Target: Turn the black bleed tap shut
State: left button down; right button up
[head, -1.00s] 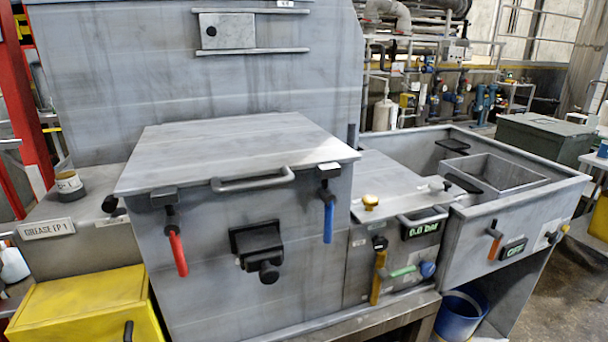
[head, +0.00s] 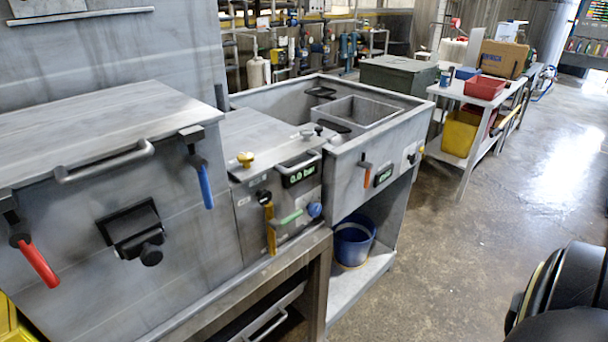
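Several black fittings show, and I cannot tell for sure which is the bleed tap. A black fitting with a round knob (head: 151,255) sits on the front of the large grey box. That unit's front has a display (head: 299,174) reading 0.0 bar, a yellow lever (head: 270,228) hanging down, a green handle (head: 291,217) and a blue knob (head: 314,209). Neither of my grippers is in view.
The large box has red (head: 40,264) and blue (head: 206,187) levers. A grey sink unit (head: 342,188) stands right, with an orange lever and a blue bucket (head: 353,240) below. Open floor (head: 500,200) lies further right. A dark rounded shape (head: 565,295) fills the lower right corner.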

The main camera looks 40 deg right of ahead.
aim_at(265, 196)
jog(key=u, duration=1.15)
jog(key=k, duration=1.3)
jog(key=z, duration=1)
